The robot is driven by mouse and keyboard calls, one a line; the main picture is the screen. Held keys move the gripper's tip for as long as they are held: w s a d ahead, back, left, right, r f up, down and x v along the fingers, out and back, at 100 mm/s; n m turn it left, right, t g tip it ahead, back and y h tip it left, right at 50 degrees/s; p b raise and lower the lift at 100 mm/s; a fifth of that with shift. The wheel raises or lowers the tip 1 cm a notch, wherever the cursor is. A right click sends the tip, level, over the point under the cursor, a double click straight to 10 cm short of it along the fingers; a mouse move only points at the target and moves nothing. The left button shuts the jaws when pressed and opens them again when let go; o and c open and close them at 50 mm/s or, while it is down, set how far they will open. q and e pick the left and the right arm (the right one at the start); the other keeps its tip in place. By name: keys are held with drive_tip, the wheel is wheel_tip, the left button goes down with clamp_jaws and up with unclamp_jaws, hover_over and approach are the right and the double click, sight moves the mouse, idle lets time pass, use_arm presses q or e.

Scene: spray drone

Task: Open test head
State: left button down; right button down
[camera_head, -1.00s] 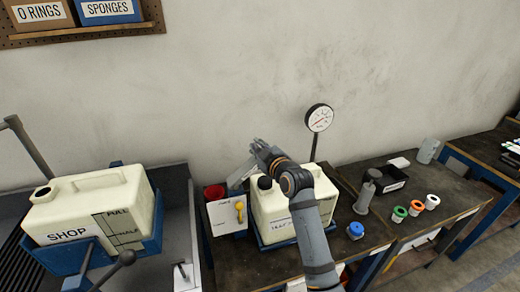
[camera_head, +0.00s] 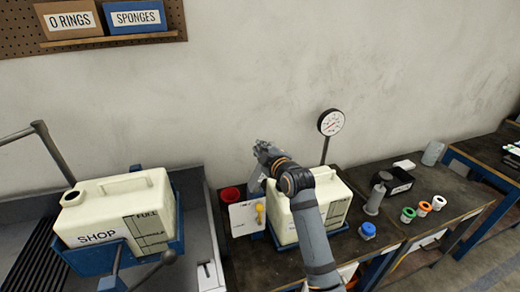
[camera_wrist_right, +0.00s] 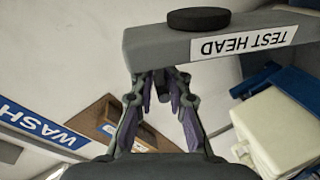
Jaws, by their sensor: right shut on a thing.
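The test head (camera_wrist_right: 160,47) is a grey bar with a white TEST HEAD label and a round black knob on top; it fills the upper part of the right wrist view. My left gripper is not in view.
A white panel with a yellow valve handle (camera_head: 259,213) and a red cup (camera_head: 230,194) stand left of the tank. A round gauge (camera_head: 331,122) rises behind it. The SHOP tank (camera_head: 115,215) sits at left. Blue, green, orange and white caps lie at right.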

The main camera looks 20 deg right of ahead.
drive_tip(key=shift+f, duration=0.15)
drive_tip(key=c, duration=1.4)
unclamp_jaws()
drive_tip(key=v, duration=1.2)
